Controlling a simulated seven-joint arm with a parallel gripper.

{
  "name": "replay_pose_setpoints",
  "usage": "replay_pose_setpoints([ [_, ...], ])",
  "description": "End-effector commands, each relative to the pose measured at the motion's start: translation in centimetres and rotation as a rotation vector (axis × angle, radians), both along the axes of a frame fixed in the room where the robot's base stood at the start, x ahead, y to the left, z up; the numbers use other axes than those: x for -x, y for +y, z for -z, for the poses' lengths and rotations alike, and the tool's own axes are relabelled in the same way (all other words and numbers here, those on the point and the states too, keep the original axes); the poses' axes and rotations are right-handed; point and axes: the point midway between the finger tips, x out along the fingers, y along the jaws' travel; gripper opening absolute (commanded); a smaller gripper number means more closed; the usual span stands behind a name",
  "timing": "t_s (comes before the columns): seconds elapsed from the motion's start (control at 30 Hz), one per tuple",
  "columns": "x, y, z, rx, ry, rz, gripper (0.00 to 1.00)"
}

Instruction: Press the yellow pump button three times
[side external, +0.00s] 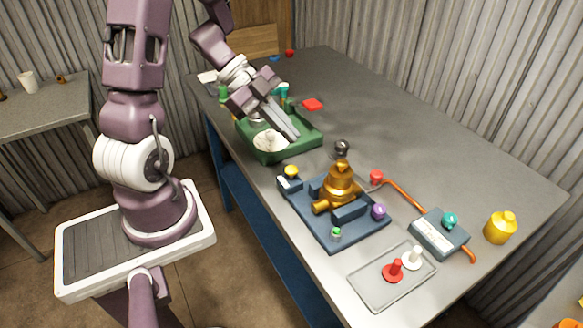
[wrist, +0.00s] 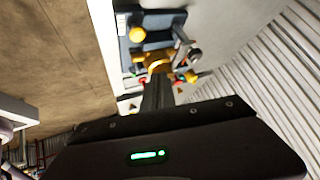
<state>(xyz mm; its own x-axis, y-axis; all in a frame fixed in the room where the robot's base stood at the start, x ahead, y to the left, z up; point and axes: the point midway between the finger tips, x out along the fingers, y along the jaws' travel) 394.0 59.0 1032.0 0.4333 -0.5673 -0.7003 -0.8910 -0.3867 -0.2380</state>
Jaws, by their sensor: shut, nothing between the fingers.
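The yellow pump button (side external: 291,171) is a small round cap on a grey-and-white block at the back left corner of the dark blue baseplate (side external: 352,235). A round yellow cap, seemingly this button (wrist: 138,34), also shows in the wrist view. A brass valve body (side external: 340,188) stands on the same plate to the right of the button. My gripper (side external: 294,136) is shut and empty. In the side view its fingers point down and right over the green tray, behind the button and apart from it. In the wrist view my gripper (wrist: 158,88) shows its fingers together.
The green tray (side external: 292,153) holds a white disc. A purple knob (side external: 379,211) and a small green knob (side external: 336,233) are on the plate. A clear tray (side external: 372,292) carries red and white pieces. A grey box (side external: 438,236) and yellow bottle (side external: 501,227) stand right. The table's far right is clear.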

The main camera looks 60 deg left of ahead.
Motion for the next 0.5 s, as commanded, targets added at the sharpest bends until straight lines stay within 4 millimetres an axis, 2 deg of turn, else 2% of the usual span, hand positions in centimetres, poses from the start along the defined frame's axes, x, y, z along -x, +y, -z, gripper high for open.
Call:
replay_pose_setpoints([
  [0.1, 0.0, -0.1, -1.0, 0.163, 0.209, -0.285, 0.00],
  [0.3, 0.1, -0.1, -2.3, 0.409, 0.499, -0.690, 0.00],
  [0.5, 0.1, -0.2, -2.8, 0.514, 0.617, -0.849, 0.00],
])
